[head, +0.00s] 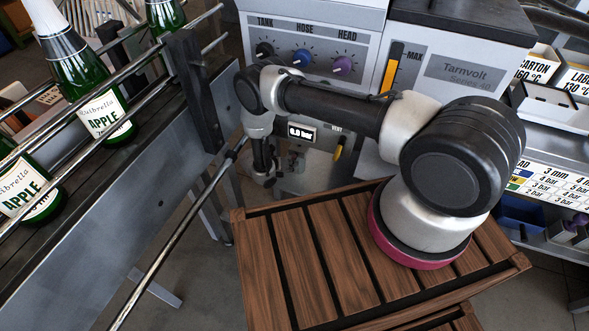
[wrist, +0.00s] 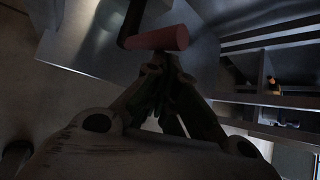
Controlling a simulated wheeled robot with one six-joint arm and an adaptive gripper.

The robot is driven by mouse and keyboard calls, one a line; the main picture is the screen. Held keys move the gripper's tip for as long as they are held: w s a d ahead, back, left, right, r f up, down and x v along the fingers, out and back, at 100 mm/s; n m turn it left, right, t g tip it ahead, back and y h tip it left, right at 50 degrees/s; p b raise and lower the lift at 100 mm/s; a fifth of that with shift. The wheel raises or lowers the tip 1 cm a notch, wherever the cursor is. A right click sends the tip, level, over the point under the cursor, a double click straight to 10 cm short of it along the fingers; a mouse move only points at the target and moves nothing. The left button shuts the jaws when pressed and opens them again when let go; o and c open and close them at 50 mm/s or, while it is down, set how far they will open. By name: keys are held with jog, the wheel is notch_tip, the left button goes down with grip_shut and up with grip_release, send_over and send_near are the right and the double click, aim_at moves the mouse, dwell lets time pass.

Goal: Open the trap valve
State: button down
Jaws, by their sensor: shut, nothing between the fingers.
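In the wrist view a dull red cylinder (wrist: 157,38), on a dark bent stem, lies just beyond my fingertips. It looks like a valve handle, but no label on it can be read. My gripper (wrist: 168,62) is shut and empty, its tips close below the red cylinder; I cannot tell whether they touch it. In the head view my gripper (head: 265,180) hangs low, pointing down in front of the grey machine, left of its pressure display (head: 301,132). The red cylinder cannot be made out in the head view.
The machine's knob panel (head: 312,52) stands above and behind my gripper. A yellow lever (head: 339,150) sits right of the display. A rail conveyor with green bottles (head: 95,100) runs at left. A slatted wooden top (head: 290,262) lies in front, bare on its left.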

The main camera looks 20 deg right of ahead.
jog(key=shift+w+a+r, duration=0.25)
jog(key=shift+w+a, duration=0.05)
jog(key=shift+a, duration=0.1)
jog(key=shift+w+a+r, duration=0.1)
jog(key=shift+w+a, duration=0.1)
jog(key=shift+w, duration=0.05)
dwell(0.4)
